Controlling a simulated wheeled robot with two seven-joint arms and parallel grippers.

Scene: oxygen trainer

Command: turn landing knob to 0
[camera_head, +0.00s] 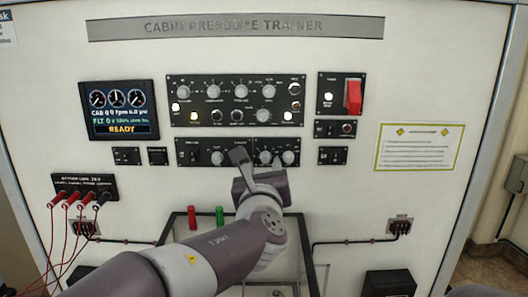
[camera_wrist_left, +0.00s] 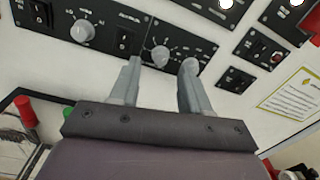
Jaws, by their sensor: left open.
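The lower control panel has a right-hand section (camera_head: 276,146) with two small grey knobs, a left one (camera_head: 265,157) and a right one (camera_head: 288,157). Their lettering is too small to read, so I cannot tell which is the landing knob. My left gripper (camera_head: 259,163) is open just below and in front of this section. In the left wrist view its fingers (camera_wrist_left: 160,82) are apart, with the dial knob (camera_wrist_left: 160,57) showing between and beyond the tips. A rounded grey end (camera_wrist_left: 190,66) by the right finger may be the other knob. My right gripper is out of view.
A larger panel (camera_head: 235,101) with several knobs sits above. A display (camera_head: 119,110) reads READY at left, and a red switch (camera_head: 354,96) is at upper right. Cables with red plugs (camera_head: 72,200) hang at lower left. A yellow-bordered placard (camera_head: 418,147) is at right.

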